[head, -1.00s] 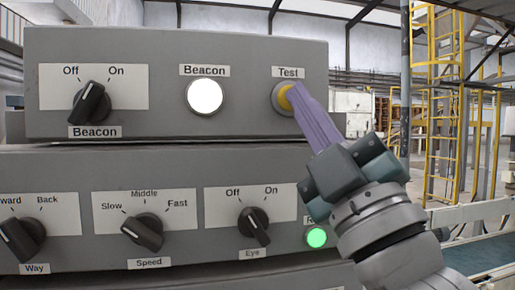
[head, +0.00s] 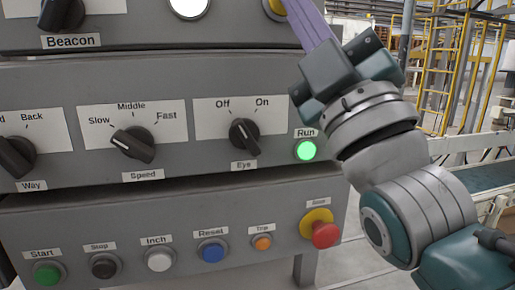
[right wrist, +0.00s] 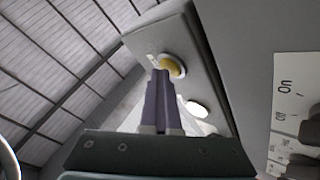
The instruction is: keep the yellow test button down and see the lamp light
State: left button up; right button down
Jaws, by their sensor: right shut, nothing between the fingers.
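The yellow test button (head: 277,6) is at the top edge of the head view, cut off by the frame. It shows more fully in the right wrist view (right wrist: 173,66), set in a round collar. My right gripper (right wrist: 159,74) is shut and empty, its purple fingertips at the button's face, seemingly touching it. How far the button is pressed I cannot tell. The beacon lamp (head: 188,6), left of the button, is bright white and looks lit; it also shows in the right wrist view (right wrist: 197,108). My left gripper is not in view.
Below are the Way (head: 15,157), Speed (head: 133,145) and Eye (head: 243,136) knobs and a lit green Run lamp (head: 306,150). The lowest box carries several push buttons and a red stop button (head: 325,234). My right arm passes close to the panel's right side.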

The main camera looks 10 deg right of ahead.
dwell(0.6)
jog(key=shift+s, duration=0.1)
jog(key=shift+s+p, duration=0.45)
jog(key=shift+s, duration=0.35)
jog(key=s+p, duration=0.2)
jog(key=s, duration=0.3)
jog(key=shift+d, duration=0.1)
